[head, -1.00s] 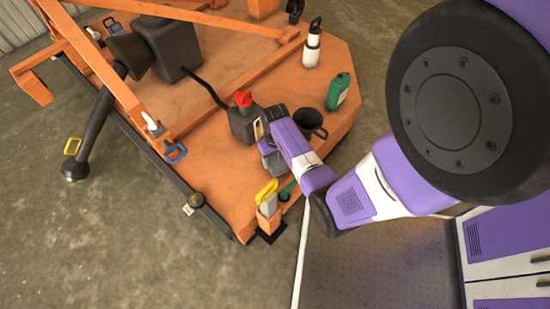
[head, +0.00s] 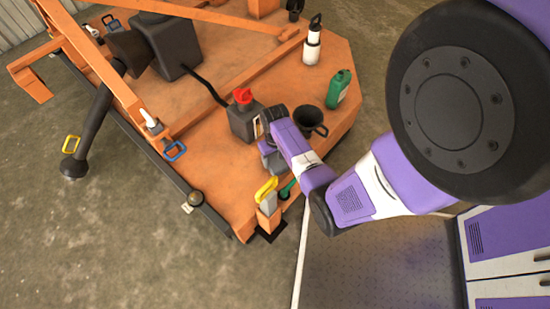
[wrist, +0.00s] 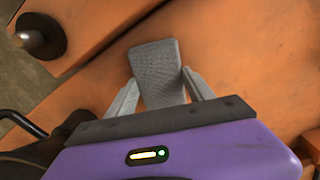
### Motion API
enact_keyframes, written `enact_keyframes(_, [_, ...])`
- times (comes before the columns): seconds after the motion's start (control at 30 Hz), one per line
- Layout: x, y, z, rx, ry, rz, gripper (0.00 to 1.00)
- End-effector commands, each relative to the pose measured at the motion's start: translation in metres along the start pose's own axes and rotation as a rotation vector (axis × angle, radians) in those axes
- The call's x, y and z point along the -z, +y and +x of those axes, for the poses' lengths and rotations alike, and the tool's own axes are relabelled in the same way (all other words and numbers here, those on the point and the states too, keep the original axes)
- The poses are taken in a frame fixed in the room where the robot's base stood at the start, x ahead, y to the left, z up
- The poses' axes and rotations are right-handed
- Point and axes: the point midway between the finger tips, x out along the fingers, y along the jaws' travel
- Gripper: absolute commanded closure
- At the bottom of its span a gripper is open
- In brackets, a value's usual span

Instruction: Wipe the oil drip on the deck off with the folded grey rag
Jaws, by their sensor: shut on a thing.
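The folded grey rag (wrist: 158,68) is between the two fingers of my gripper (wrist: 160,78) in the wrist view, which is shut on it. The rag sticks out past the fingertips over the orange deck (wrist: 235,50). I cannot tell whether it touches the deck. In the head view my gripper (head: 272,160) is low over the deck (head: 222,165), just right of a grey can, and my arm largely hides the rag. I cannot make out the oil drip in either view; it may be hidden under the rag or gripper.
Close to my gripper stand the red-capped grey can (head: 243,122) and a black funnel (head: 309,119). A yellow-handled item (head: 266,190) is at the deck's front edge.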

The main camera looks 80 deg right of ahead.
Motion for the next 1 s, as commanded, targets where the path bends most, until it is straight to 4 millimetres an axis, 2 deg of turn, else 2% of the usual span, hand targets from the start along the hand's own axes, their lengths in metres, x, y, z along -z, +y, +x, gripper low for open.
enact_keyframes(0.17, [-0.006, 0.002, -0.002, 0.000, -0.001, 0.000, 0.71])
enact_keyframes(0.53, [-0.035, 0.012, -0.004, 0.000, -0.004, 0.001, 0.71])
enact_keyframes(0.6, [-0.040, 0.013, -0.003, -0.001, -0.008, 0.002, 0.82])
enact_keyframes(0.63, [-0.042, 0.014, -0.002, -0.001, -0.010, 0.003, 0.82])
enact_keyframes(0.67, [-0.043, 0.015, -0.002, -0.002, -0.012, 0.003, 0.89])
enact_keyframes(0.77, [-0.046, 0.015, -0.002, -0.003, -0.018, 0.004, 0.88])
enact_keyframes(0.8, [-0.046, 0.016, -0.003, -0.003, -0.019, 0.005, 0.96])
enact_keyframes(1.0, [-0.040, 0.015, -0.001, -0.003, -0.018, 0.008, 0.96])
